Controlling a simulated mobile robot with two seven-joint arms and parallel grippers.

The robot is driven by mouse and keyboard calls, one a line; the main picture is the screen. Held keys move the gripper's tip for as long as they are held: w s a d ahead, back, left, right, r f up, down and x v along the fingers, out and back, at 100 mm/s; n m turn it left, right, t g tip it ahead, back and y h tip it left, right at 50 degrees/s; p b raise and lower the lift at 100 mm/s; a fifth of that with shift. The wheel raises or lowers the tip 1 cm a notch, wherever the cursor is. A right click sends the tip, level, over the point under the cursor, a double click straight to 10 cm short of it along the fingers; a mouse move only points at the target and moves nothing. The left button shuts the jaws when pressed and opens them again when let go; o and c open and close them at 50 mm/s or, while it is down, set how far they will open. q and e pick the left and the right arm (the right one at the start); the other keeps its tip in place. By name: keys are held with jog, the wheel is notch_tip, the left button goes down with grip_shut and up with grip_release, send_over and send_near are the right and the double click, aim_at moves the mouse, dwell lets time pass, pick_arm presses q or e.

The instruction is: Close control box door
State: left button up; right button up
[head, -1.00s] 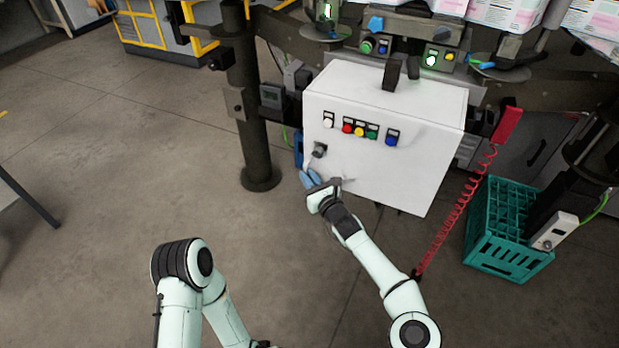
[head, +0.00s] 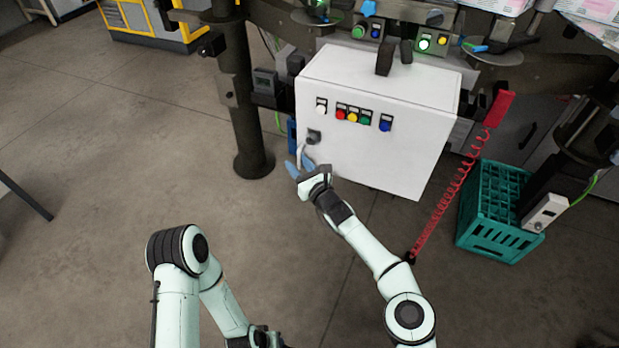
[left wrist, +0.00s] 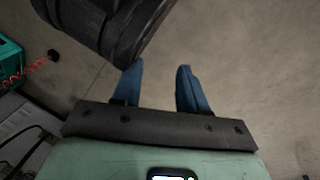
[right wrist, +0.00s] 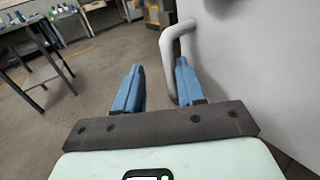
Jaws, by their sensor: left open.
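The white control box (head: 385,105) stands ahead, with a row of coloured buttons on its front door (head: 365,160). The door looks flush with the box; no gap shows. A dark grey latch (head: 313,137) sits at the door's left side, with a pale bent handle hanging from it. In the right wrist view the handle (right wrist: 168,62) reaches down close beside the right finger; contact cannot be told. My right gripper (head: 299,165) is open at the handle, below the latch. My left gripper (left wrist: 160,70) is open and empty above the floor, away from the box.
A dark post (head: 240,100) stands left of the box. A red coiled cable (head: 450,195) hangs at its right, near a teal crate (head: 485,235) on the floor. Machine parts and lit buttons (head: 424,43) lie above and behind. The floor at left is mostly clear.

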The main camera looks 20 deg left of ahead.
pick_arm(q)
jog(key=s+d+r+g+p, duration=0.1)
jog(key=s+d+r+p, duration=0.1)
jog(key=s+r+p, duration=0.2)
jog(key=s+d+r+m+g+h+p, duration=0.1)
jog(key=s+d+r+g+p, duration=0.1)
jog(key=s+r+p, duration=0.3)
notch_tip(320, 180, up, 5)
jog(key=d+p, duration=0.1)
jog(key=p, duration=0.2)
jog(key=shift+s+d+r+h, duration=0.15)
jog(key=shift+s+d+h, duration=0.05)
jog(key=shift+s+h, duration=0.1)
pick_arm(e)
jog(key=v, duration=1.3)
jog(key=shift+a+r, duration=0.1)
